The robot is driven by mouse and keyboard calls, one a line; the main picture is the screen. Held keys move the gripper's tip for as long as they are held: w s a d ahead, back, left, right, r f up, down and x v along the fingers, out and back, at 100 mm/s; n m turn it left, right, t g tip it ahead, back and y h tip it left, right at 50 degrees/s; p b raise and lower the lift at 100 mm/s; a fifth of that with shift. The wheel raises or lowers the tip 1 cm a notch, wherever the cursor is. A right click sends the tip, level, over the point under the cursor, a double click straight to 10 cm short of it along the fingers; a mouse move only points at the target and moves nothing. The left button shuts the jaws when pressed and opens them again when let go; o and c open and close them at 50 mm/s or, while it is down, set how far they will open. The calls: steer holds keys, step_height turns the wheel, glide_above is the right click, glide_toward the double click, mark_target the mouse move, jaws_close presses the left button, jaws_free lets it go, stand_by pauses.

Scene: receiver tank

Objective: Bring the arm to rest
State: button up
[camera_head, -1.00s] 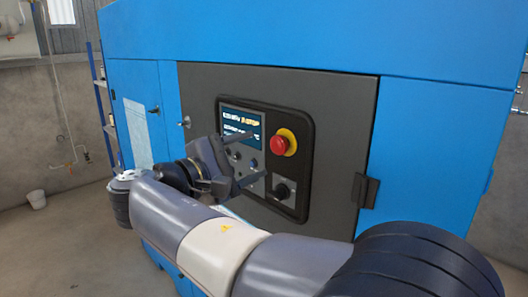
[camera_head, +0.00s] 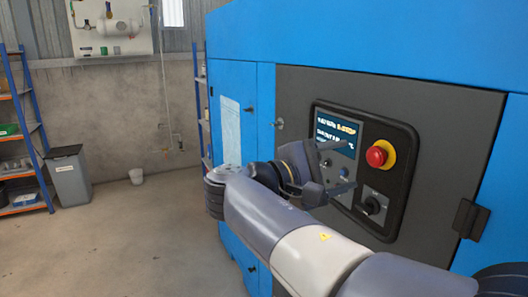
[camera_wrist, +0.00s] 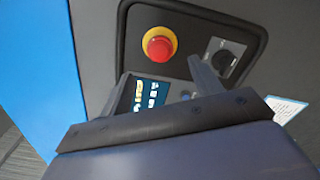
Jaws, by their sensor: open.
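My gripper (camera_head: 338,167) is open and empty, in front of the control panel (camera_head: 400,136) of the blue machine (camera_head: 345,38). The arm is stretched out along the machine front from the lower right. In the wrist view the two fingers of my gripper (camera_wrist: 160,82) stand apart, with the panel behind them. The panel has a lit screen (camera_head: 335,136), a red emergency stop button (camera_head: 377,157) on a yellow ring and a black rotary knob (camera_head: 373,205). The fingers cover part of the screen and the small buttons. Whether they touch the panel I cannot tell.
A black latch (camera_head: 470,219) sticks out of the grey door (camera_head: 430,101). The concrete floor (camera_head: 140,235) between is clear.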

mark_target(371, 158)
steer(key=x, duration=0.8)
steer(key=shift+d, duration=0.15)
